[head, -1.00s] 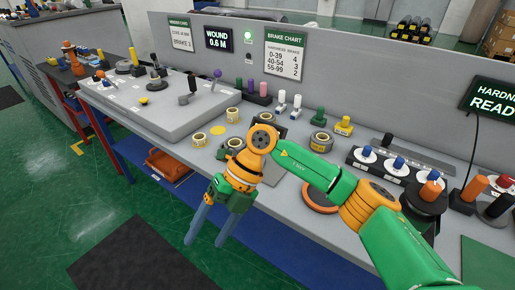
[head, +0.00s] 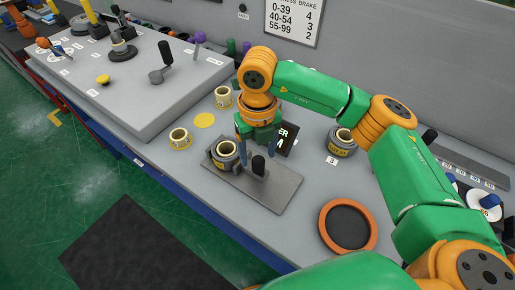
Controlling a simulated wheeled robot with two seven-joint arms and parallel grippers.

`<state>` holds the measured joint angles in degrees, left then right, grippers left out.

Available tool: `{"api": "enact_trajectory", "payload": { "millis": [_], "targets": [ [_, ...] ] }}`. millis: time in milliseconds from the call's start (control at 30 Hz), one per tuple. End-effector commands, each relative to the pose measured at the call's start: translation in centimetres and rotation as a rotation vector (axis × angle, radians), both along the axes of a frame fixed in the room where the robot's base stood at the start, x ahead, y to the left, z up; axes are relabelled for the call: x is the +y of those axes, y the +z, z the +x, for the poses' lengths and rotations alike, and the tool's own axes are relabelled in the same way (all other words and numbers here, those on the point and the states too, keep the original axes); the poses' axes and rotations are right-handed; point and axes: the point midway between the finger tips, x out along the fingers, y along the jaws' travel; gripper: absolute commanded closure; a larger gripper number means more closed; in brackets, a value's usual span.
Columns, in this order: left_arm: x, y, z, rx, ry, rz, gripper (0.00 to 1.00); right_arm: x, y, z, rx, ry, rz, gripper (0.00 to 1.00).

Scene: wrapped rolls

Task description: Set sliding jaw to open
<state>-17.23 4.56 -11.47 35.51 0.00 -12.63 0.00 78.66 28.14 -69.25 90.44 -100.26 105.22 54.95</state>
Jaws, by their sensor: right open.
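A flat grey plate (head: 284,190) lies near the front of the bench. On it stands what looks like the sliding jaw, with an upright black knob (head: 258,166). My right gripper (head: 258,158) points down over the plate. Its blue fingers are apart, one to each side of the knob in the picture; I cannot tell whether they touch it. The gripper partly covers the jaw and a dark sign behind it. My left gripper is not in view.
A grey-ringed roll (head: 342,141) stands to the right, with an orange-rimmed dark disc (head: 348,226) in front. A raised grey panel with levers (head: 120,80) fills the left bench.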

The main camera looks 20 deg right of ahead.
Motion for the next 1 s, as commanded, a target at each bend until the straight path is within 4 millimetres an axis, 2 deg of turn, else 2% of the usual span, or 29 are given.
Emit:
{"api": "enact_trajectory", "payload": {
  "millis": [100, 200, 433, 600, 700, 1000],
  "targets": [
    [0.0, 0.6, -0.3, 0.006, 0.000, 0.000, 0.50, 0.0, -1.7, 0.0, 0.002, -0.002, 0.000, 0.31],
    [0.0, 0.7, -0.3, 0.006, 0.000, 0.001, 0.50, 0.0, -2.7, 0.0, 0.001, -0.001, 0.000, 0.31],
    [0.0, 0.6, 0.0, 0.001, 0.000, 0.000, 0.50, 0.0, -2.9, 0.0, -0.001, 0.000, 0.000, 0.31],
    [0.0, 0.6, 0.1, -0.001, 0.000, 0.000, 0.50, 0.0, -2.9, 0.0, 0.000, 0.000, 0.001, 0.77],
    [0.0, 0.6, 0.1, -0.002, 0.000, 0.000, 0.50, 0.0, -2.9, 0.0, 0.000, 0.001, 0.001, 1.00],
    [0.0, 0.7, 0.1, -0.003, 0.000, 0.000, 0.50, 0.0, -2.9, 0.0, 0.000, 0.001, 0.001, 1.00]
  ]
}}
